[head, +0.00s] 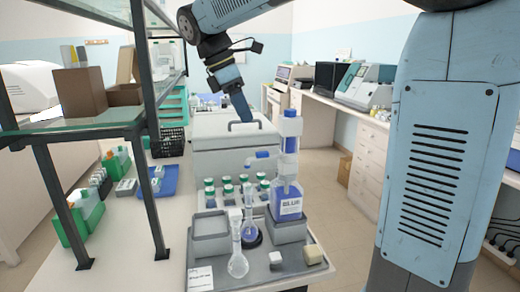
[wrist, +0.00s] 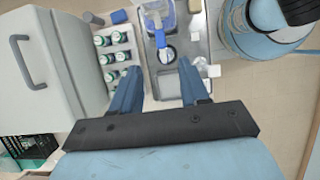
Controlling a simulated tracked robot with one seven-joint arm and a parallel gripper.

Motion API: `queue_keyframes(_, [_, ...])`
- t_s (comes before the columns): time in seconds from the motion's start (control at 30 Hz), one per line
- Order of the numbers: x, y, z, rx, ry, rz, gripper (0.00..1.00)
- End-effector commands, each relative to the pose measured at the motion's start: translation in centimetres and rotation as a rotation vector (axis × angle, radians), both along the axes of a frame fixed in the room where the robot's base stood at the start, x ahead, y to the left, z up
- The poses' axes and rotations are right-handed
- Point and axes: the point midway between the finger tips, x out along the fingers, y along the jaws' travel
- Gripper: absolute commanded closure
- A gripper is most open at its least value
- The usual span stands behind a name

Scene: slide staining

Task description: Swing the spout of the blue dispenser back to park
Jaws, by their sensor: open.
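The blue dispenser (head: 288,200) is a clear bottle with blue liquid, a label and a tall column with a white-and-blue head. It stands upright in a grey holder (head: 288,229) on the tray.
Two flasks (head: 238,262), one holding blue liquid (head: 250,234), stand before the dispenser. An empty grey holder (head: 210,243) is at left on the tray (head: 255,280). Green-capped vials (head: 227,188) stand behind. A white handled box (head: 225,142) and a dark shelf frame (head: 150,130) are nearby.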

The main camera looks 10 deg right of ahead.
Motion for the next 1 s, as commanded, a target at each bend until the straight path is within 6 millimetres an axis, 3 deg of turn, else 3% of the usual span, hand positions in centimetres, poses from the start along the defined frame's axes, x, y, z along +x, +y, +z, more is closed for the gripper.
queue_keyframes(0.4, [-0.1, -2.8, -6.9, 0.0, 0.001, -0.002, 0.55])
queue_keyframes(0.6, [-0.1, -3.9, -9.4, 0.0, 0.001, -0.001, 0.55])
queue_keyframes(1.0, [0.0, -4.5, -10.8, 0.001, -0.001, -0.002, 0.55])
